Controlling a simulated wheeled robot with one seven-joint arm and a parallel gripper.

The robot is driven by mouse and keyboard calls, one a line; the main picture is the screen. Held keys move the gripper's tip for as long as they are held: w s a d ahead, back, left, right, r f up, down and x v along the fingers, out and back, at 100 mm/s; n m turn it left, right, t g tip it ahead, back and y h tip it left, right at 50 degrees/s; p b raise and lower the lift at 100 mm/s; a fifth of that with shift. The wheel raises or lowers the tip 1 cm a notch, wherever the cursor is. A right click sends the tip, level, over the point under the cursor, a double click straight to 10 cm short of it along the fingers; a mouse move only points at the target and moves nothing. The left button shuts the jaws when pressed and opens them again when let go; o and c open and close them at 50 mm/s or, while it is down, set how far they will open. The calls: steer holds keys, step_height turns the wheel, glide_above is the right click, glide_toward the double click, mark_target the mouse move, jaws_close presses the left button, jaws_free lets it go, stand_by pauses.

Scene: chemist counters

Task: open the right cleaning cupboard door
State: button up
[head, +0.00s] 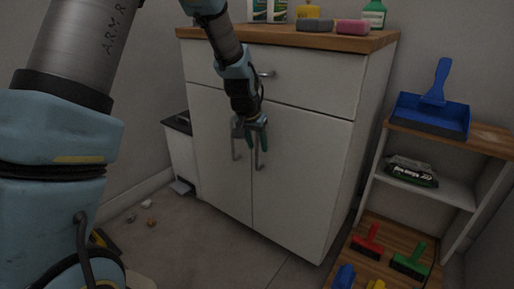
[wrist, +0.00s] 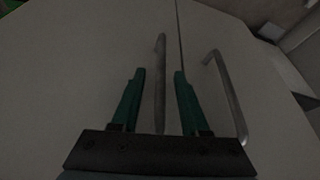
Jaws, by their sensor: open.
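The white cleaning cupboard has a right door (head: 305,185) and a left door (head: 214,120), both shut, with a thin seam between them. The right door's grey bar handle (head: 258,163) is upright near the seam; it also shows in the wrist view (wrist: 161,60). The left door's handle (head: 235,150) is just beside it and shows at the right of the wrist view (wrist: 232,97). My gripper (head: 257,147) is open in front of the right door. In the wrist view its green fingers (wrist: 159,73) stand on either side of the right handle; contact cannot be told.
A drawer (head: 300,83) with its own handle is above the doors. Bottles and sponges (head: 352,26) stand on the wooden top. A low shelf unit (head: 450,190) with brushes stands close on the right. A white bin (head: 182,155) is at left. Small litter (head: 150,222) lies on the floor.

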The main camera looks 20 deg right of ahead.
steer(key=shift+d+f, duration=0.1)
steer(key=shift+f, duration=0.1)
jaws_close()
stand_by(0.3)
stand_by(1.1)
